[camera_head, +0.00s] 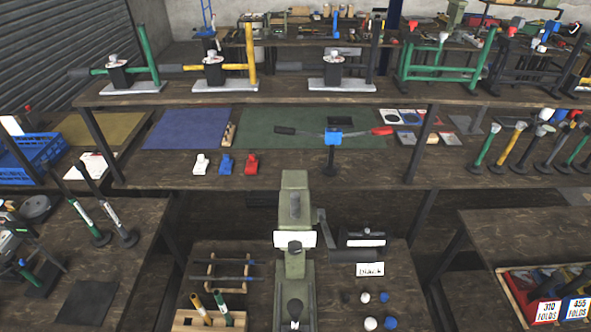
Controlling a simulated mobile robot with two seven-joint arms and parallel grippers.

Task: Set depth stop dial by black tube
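An olive-green press (294,200) stands upright on the near middle bench, with a white plate (300,239) across its front. To its right, a dark block (362,236) with a pale label stands beside a dark lever. I cannot tell which part is the depth stop dial or read a setting. A small card (370,269) below seems to read "BLACK". On the raised shelf, a device with a black post (375,45) and a black horizontal tube (286,66) sits on a pale base, right of similar yellow and green ones. Neither of my grippers is in view.
A rack of thin rods (231,272) and a wooden holder (208,320) with tubes stand left of the press. Several white and blue knobs (370,323) lie to its right. Benches with stands and a red bin (505,285) flank it; dark gaps separate the benches.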

